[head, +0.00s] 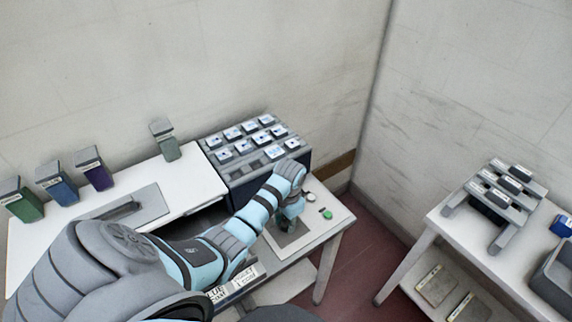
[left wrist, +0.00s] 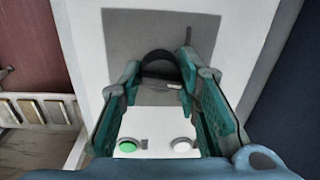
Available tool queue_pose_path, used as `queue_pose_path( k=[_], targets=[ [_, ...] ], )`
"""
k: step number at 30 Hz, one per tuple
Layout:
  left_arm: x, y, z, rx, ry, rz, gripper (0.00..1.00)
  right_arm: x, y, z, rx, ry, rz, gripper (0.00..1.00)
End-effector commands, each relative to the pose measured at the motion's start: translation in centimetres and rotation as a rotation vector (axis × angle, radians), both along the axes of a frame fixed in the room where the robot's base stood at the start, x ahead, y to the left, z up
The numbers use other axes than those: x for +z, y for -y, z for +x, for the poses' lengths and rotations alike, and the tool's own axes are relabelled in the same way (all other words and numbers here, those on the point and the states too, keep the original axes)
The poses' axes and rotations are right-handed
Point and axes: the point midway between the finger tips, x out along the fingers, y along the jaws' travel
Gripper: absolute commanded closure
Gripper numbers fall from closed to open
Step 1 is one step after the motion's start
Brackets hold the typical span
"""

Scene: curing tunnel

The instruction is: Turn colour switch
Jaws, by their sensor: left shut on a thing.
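The colour switch shows in the left wrist view as a dark round knob (left wrist: 158,62) on a grey square plate (left wrist: 120,30). My left gripper (left wrist: 160,80) is shut on the knob, with one teal finger on each side of it. In the head view my left gripper (head: 287,222) points down over the grey plate (head: 283,245) on the white table, and it hides the knob. The knob's exact turn position and any colour marks cannot be read. My right gripper is not in view.
A green button (head: 327,213) and a white button (head: 311,197) sit beside the plate. A grey rack (head: 240,185) with several labelled blocks stands behind. Green, blue and purple containers (head: 93,170) stand at left. Another white table (head: 440,222) is at right.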

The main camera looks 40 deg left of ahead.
Motion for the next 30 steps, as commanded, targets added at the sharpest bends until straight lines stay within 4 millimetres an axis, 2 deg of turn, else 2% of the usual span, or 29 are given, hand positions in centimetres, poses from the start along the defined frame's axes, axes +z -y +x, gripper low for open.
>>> queue_pose_path(
  k=[18,30],
  targets=[
    [0.00,-0.06,-0.04,-0.517,0.002,0.001,0.98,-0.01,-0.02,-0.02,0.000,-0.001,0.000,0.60],
    [-0.01,-0.03,-0.08,-0.725,0.002,0.000,0.98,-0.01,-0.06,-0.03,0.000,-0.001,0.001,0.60]
  ],
)
